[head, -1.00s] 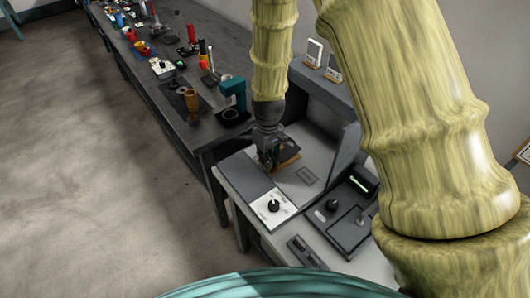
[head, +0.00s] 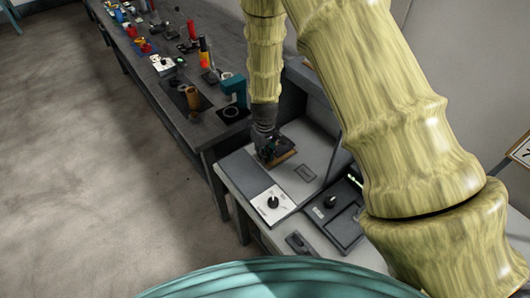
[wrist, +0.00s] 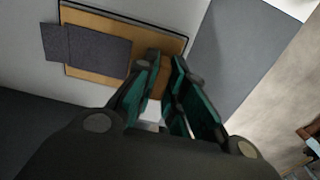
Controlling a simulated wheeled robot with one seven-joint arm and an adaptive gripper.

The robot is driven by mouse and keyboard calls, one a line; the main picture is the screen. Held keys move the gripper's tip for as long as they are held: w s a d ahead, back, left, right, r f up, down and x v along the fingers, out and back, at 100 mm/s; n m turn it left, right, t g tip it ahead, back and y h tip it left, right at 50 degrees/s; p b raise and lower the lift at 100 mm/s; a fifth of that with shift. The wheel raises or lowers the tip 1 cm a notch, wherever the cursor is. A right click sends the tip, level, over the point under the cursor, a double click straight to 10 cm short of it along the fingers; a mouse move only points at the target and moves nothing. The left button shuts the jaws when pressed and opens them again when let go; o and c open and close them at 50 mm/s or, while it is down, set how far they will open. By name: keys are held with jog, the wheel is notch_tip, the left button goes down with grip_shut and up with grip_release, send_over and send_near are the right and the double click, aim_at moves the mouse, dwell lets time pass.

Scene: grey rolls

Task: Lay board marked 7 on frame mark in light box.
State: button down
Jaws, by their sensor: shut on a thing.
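My gripper (head: 266,150) is inside the light box (head: 318,146), low over its pale floor. It is shut on a board (head: 284,159) with a tan edge. In the wrist view the fingertips (wrist: 164,63) meet at the board's edge, and the tan board (wrist: 90,73) carries a dark grey rectangle (wrist: 100,50). I cannot read a 7 on it. A grey rectangular mark (head: 306,172) shows on the box floor just right of the board, apart from it in the head view. I cannot tell whether the board touches the floor.
A white panel with a black knob (head: 273,203) sits at the front of the box. A dark unit with a knob (head: 332,206) stands to the right, partly behind my arm. A long dark bench with a teal device (head: 236,90) and several small items runs away to the left.

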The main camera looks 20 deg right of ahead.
jog(key=c, duration=1.5)
grip_release()
jog(key=shift+f, duration=0.1)
jog(key=shift+r+b, duration=1.9)
jog(key=shift+r, duration=4.2)
jog(key=shift+r, duration=0.1)
